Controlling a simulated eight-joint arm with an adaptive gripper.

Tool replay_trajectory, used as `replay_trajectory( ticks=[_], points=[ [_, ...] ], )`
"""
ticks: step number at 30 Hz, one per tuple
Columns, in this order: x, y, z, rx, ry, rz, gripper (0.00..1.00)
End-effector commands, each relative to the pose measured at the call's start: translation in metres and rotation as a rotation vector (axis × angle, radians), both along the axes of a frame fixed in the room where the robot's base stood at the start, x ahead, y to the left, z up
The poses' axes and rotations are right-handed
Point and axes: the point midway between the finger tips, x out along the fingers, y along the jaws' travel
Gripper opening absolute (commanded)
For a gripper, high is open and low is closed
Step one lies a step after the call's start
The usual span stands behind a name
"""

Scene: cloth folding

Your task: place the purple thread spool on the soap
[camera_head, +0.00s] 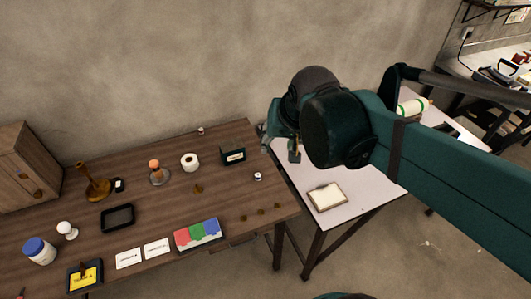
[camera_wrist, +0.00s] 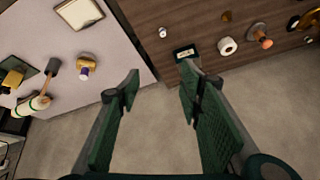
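My gripper (camera_wrist: 160,88) is open and empty in the wrist view, its fingers wide apart above the gap between the two tables. In the head view my gripper (camera_head: 280,140) is over the white table's back left, largely hidden by my wrist. A small purple-and-white piece (camera_wrist: 84,74) sits against a tan-gold object on the white table; it may be the purple spool, but this is too small to be sure. A small white cylinder with a dark band (camera_head: 257,176) stands on the wooden table; it also shows in the wrist view (camera_wrist: 163,32). I cannot identify the soap with certainty.
A cream slab with a brown rim (camera_head: 326,196) lies on the white table (camera_head: 350,213). The wooden table (camera_head: 150,218) holds a white roll (camera_head: 190,161), a black box (camera_head: 233,154), a black tray (camera_head: 117,218) and a coloured box (camera_head: 197,234). Bare floor shows between the tables.

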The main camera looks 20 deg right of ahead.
Motion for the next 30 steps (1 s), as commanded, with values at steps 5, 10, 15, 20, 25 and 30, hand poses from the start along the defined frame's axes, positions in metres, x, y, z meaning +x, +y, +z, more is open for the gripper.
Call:
replay_trajectory(
  ticks=[5,10,15,20,25,30],
  points=[
    [-0.025,0.020,-0.005,-0.063,-0.033,0.140,0.37],
    [-0.043,0.034,-0.011,-0.121,-0.064,0.256,0.37],
    [-0.054,0.042,-0.015,-0.158,-0.084,0.328,0.37],
    [-0.057,0.044,-0.016,-0.170,-0.091,0.352,0.37],
    [-0.057,0.044,-0.016,-0.171,-0.091,0.353,0.37],
    [-0.057,0.044,-0.016,-0.171,-0.091,0.352,0.37]
  ],
)
